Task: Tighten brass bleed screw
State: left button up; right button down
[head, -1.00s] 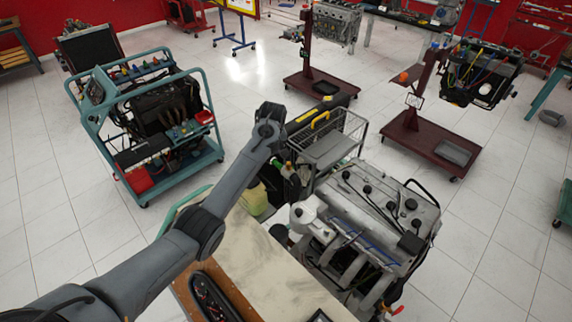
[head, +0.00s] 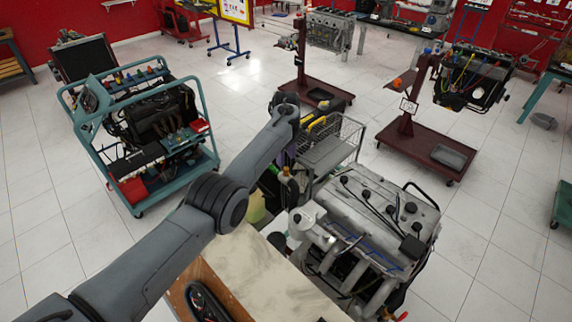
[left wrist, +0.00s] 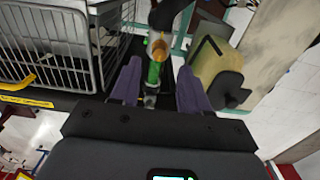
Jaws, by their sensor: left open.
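My left gripper (left wrist: 160,68) is open, with its two purple fingers on either side of a narrow upright part in the left wrist view. That part has a brass-coloured top (left wrist: 158,46) and a green section (left wrist: 154,73) below it. I cannot tell for certain that the brass top is the bleed screw, or whether the fingers touch it. In the head view, a green part (head: 285,171) with a brownish top stands beside the engine (head: 375,215). There the gripper is mostly hidden behind my forearm, with a little purple showing. My right gripper is not in view.
A wire cart (head: 338,135) stands close behind the green part. A yellowish container (head: 256,205) is beside it, and a pale-topped bench (head: 245,268) lies in front. A teal engine stand (head: 150,130) is at left. Open floor lies between the stand and bench.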

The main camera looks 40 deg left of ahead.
aim_at(286, 168)
pick_arm(q)
jog(key=shift+f, duration=2.35)
grip_shut()
